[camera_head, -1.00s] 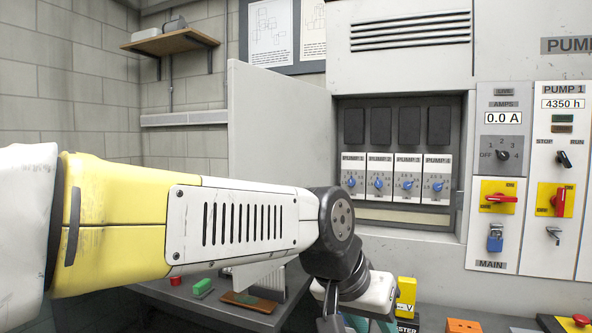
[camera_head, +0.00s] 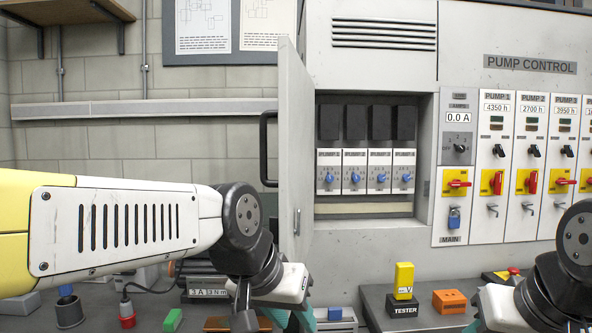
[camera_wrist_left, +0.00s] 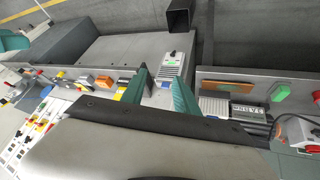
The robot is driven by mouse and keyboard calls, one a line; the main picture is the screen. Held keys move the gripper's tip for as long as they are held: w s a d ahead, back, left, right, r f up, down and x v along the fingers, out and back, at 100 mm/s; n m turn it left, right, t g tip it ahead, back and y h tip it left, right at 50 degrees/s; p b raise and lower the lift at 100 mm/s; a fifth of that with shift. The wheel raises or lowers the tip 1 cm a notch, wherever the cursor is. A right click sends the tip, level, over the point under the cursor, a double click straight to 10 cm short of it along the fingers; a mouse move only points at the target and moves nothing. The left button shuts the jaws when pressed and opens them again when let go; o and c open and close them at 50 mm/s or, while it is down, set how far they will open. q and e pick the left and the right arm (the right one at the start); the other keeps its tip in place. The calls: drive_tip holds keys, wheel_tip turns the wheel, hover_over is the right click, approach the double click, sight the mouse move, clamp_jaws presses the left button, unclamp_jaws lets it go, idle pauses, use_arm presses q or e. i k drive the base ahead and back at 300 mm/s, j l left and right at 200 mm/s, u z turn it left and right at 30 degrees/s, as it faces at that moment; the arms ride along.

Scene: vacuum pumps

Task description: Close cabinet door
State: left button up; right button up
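The cabinet door (camera_head: 294,150) stands open at the left of the cabinet opening (camera_head: 424,160), seen nearly edge-on. Its black bar handle (camera_head: 267,150) shows on the left, outer side. My left gripper (camera_head: 300,322) is low in the head view, below the door and apart from the handle, with its fingertips partly cut off. In the left wrist view its two teal fingers (camera_wrist_left: 161,92) are spread with nothing held between them. My right gripper (camera_head: 472,326) is at the bottom right, mostly cut off and hidden by its own wrist, so its opening cannot be told.
Inside the cabinet are several pump dial modules (camera_head: 367,172). Right of it is a switch panel (camera_head: 507,160). On the bench below lie a yellow tester (camera_head: 404,282), an orange block (camera_head: 449,301) and a green block (camera_head: 172,320).

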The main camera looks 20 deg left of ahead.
sight(295, 113)
drive_tip(key=i+j+z, duration=0.1)
drive_tip(key=j, duration=0.45)
drive_tip(key=i+j+z, duration=0.15)
drive_tip(key=j, duration=0.45)
drive_tip(key=i+j+z, duration=0.15)
drive_tip(key=i+j, duration=0.2)
drive_tip(key=k+l, duration=0.1)
drive_tip(key=k, duration=0.35)
drive_tip(key=k+l, duration=0.1)
drive_tip(key=k, duration=0.4)
drive_tip(key=k+z, duration=0.1)
drive_tip(key=k, duration=0.4)
drive_tip(key=i+l, duration=0.45)
